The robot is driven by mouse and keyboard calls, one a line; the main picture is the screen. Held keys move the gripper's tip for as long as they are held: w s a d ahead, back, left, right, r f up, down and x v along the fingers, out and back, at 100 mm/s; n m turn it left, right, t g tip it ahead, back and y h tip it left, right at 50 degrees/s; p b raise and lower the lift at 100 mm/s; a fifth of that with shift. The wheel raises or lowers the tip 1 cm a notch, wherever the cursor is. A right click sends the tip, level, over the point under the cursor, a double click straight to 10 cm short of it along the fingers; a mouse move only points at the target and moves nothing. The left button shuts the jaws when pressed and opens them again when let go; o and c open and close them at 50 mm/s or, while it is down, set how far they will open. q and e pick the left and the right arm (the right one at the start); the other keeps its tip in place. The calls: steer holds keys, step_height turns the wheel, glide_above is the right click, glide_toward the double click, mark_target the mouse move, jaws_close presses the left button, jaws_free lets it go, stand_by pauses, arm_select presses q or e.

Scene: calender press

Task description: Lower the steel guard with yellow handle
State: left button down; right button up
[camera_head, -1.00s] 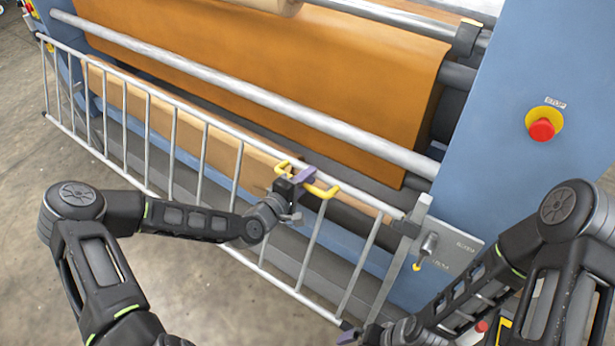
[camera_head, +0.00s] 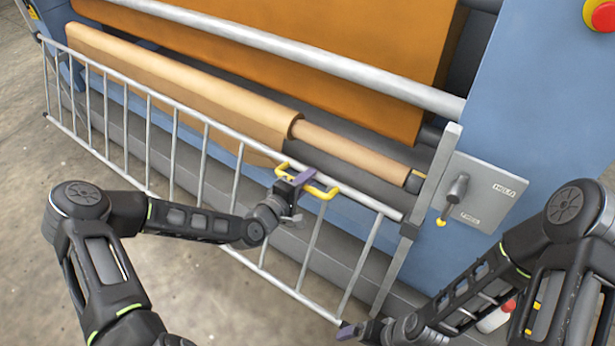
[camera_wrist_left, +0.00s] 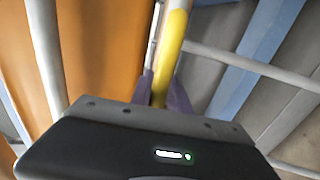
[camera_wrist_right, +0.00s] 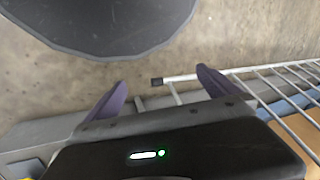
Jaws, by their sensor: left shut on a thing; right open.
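The steel guard (camera_head: 240,136) is a barred frame across the front of the blue machine, its top rail sloping down to the right in the head view. Its yellow handle (camera_head: 323,192) sits on the top rail, right of the middle. My left gripper (camera_head: 303,185) is shut on the handle; in the left wrist view the yellow handle (camera_wrist_left: 172,50) runs between the purple fingers. My right gripper (camera_head: 347,331) is open and empty, low near the guard's bottom right corner. The guard's bars (camera_wrist_right: 285,75) also show in the right wrist view.
A plate with a grey lever (camera_head: 456,190) is on the right side panel, beside the guard's right end. A tan roll (camera_head: 200,90) lies behind the guard, under an orange sheet (camera_head: 300,45). A red stop button (camera_head: 603,14) is at top right. Concrete floor lies in front.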

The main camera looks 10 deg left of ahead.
arm_select(q)
step_height(320, 180, down, 22)
steer(key=b, duration=1.6)
steer(key=shift+b, duration=0.3)
steer(key=c, duration=1.4)
jaws_free()
steer(key=shift+o, duration=0.2)
steer(key=p+v, duration=0.1)
steer(key=v, duration=0.6)
steer(key=shift+s+p, duration=0.35)
